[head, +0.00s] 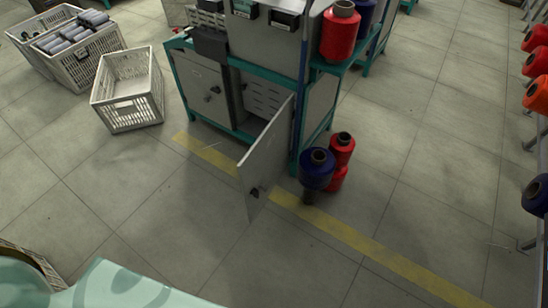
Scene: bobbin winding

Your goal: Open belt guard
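The belt guard appears to be the grey metal door panel (266,160) at the lower front of the winding machine (264,48). It stands swung out from the teal frame, its free edge towards me, with a dark latch or handle low on it. Behind it a slotted grey panel (262,98) shows inside the opening. To its left a second grey panel (205,90) with a dark knob is closed. Neither of my grippers shows in the head view.
A blue cone (316,170) and red cones (342,150) stand on the floor right of the open panel. An empty white crate (128,90) and a crate of grey bobbins (82,62) stand left. A yellow line (360,240) crosses the floor. The foreground floor is mostly clear.

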